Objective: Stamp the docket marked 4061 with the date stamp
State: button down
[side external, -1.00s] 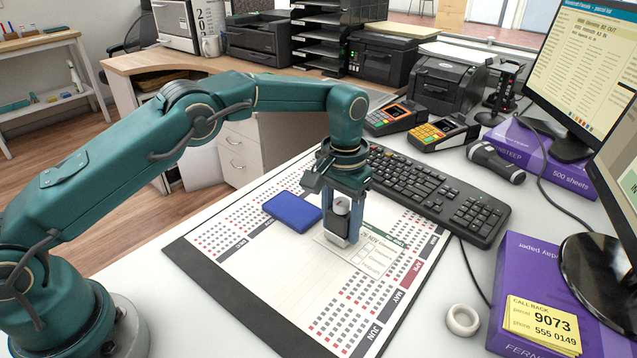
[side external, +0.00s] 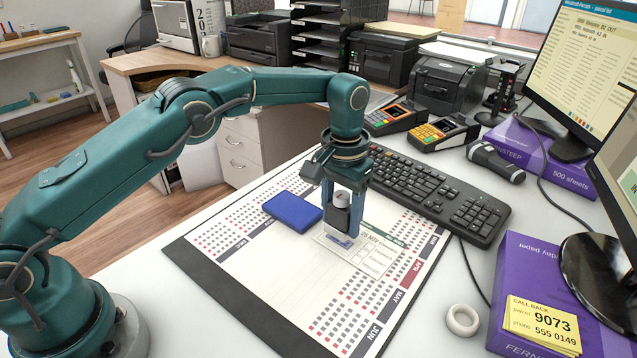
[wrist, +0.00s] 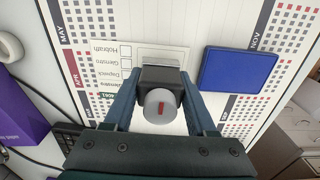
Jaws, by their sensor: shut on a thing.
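The date stamp (side external: 342,212) is a black body with a pale round top that carries a red mark. It stands upright between the fingers of my gripper (side external: 342,224), which are shut on it. In the wrist view the stamp (wrist: 158,102) sits between the two fingers. The white docket (side external: 372,254) lies flat on the calendar mat under the stamp, and the stamp appears a little above it. A bluish patch shows below the stamp; I cannot tell if it is a mark. In the wrist view the docket (wrist: 124,66) is upside down, its number partly hidden by my finger.
A blue ink pad (side external: 292,210) lies on the calendar mat (side external: 270,285) left of the docket. A keyboard (side external: 435,193) stands behind to the right. A tape roll (side external: 462,320) and a purple paper pack (side external: 515,270) lie right of the mat. The mat's front is clear.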

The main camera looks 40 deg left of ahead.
aim_at(343, 194)
jog(key=shift+r, duration=2.05)
